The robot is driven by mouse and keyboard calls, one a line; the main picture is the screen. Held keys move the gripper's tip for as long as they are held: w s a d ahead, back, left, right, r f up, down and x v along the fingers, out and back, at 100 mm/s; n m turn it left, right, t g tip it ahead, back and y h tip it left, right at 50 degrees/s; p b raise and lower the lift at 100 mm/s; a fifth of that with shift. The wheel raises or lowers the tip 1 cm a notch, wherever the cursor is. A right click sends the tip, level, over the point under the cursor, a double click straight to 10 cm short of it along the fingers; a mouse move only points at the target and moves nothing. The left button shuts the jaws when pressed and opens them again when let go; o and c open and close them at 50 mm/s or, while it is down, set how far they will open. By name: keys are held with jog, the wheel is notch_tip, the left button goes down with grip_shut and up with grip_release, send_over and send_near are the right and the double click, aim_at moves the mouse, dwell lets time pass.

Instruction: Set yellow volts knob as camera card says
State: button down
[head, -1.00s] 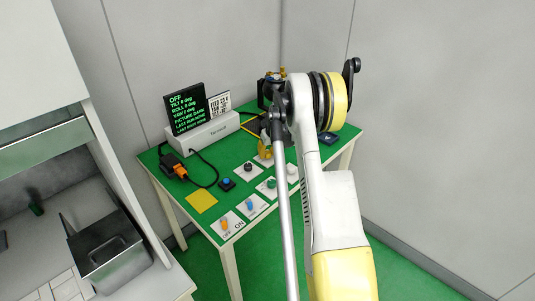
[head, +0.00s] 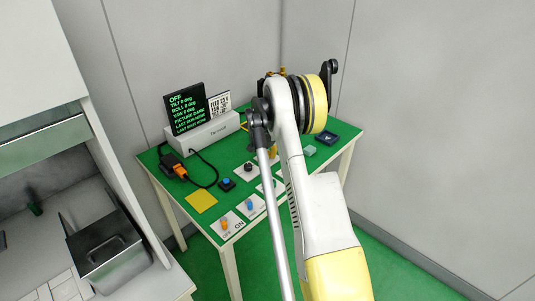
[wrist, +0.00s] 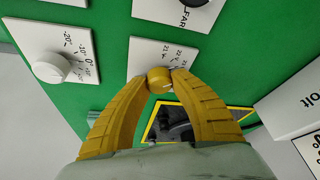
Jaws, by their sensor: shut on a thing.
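In the wrist view the yellow volts knob (wrist: 160,78) sits on a white plate (wrist: 148,48) with small handwritten voltage marks, which look like 21 to 23. My gripper (wrist: 160,82) is shut on this knob, a yellow finger on each side. The knob's pointer direction cannot be made out. In the head view my arm hides the knob and most of the gripper. The white camera card (head: 218,104) stands at the back of the green table, beside a black screen (head: 186,107). Its top line seems to read FEED 23; the rest is too small.
A white knob (wrist: 50,67) with degree marks is on a neighbouring plate, and a dark knob (wrist: 192,2) is at the top edge. A white box (wrist: 292,101) is at right. The screen reads OFF. An orange switch (head: 224,225) and a blue button (head: 227,184) are on the table.

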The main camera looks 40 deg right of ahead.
jog(key=shift+m, duration=0.6)
jog(key=c, duration=1.1)
grip_release()
jog(key=shift+o, duration=0.2)
jog(key=v, duration=1.2)
jog(key=shift+w, duration=0.15)
jog(key=shift+a, duration=0.1)
